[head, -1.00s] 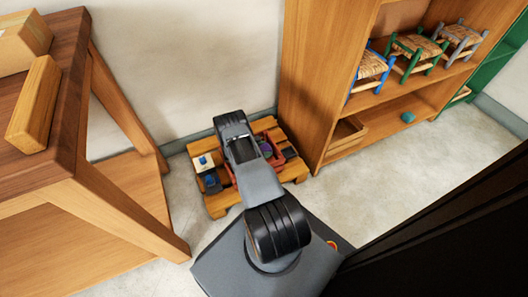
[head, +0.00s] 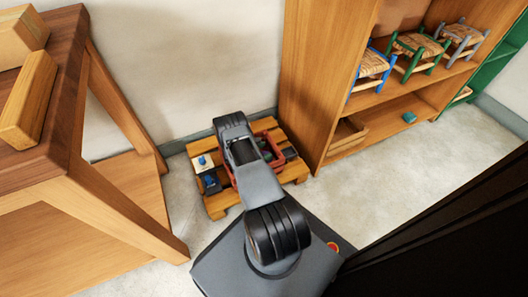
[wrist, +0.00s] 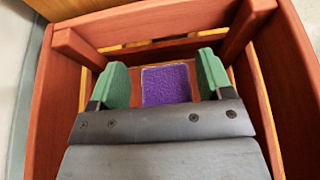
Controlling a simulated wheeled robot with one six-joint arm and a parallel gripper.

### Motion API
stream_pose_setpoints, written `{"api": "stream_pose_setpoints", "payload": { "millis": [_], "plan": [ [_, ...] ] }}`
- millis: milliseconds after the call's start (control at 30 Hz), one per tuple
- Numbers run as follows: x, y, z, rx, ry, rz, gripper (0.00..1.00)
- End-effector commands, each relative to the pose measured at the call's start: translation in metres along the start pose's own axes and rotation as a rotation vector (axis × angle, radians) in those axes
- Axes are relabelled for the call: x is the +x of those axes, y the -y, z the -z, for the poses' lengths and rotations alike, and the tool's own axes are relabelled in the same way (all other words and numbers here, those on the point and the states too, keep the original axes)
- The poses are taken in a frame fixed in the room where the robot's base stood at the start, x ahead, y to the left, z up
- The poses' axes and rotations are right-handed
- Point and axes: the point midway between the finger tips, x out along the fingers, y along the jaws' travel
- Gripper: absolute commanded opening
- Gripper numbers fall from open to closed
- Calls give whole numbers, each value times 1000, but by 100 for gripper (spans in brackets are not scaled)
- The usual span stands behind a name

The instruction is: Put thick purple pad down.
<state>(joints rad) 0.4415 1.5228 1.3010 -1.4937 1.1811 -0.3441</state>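The thick purple pad (wrist: 167,84) lies flat and low inside the red crate (wrist: 272,40), seen in the wrist view. My gripper (wrist: 163,78) is over the crate, with its green fingers reaching down inside it. One finger is on each side of the pad, with a gap showing at least on the left, so the gripper looks open. In the head view the red crate (head: 291,152) stands on a low slatted wooden platform (head: 219,204), partly hidden by my arm. The pad is hidden there.
A white block with a blue top (head: 203,162) and a dark item with a blue top (head: 211,183) sit on the platform left of my arm. A wooden shelf (head: 310,90) with small stools stands right; a wooden workbench (head: 75,165) stands left.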

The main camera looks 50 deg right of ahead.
Motion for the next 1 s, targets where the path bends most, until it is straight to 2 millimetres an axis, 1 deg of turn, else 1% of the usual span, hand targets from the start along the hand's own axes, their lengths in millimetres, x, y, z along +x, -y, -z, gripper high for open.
{"api": "stream_pose_setpoints", "payload": {
  "millis": [33,133,167,433,600,633,800,1000],
  "plan": [
    [0,0,0,0,0,0,77],
    [0,0,0,0,0,0,87],
    [0,0,0,0,0,0,89],
    [-1,0,-2,0,0,0,89],
    [-7,0,-17,0,0,0,89],
    [-11,-1,-16,-1,0,-2,89],
    [-49,-1,-14,-2,1,-5,89],
    [-87,-1,-13,-1,1,-4,89]
  ]
}}
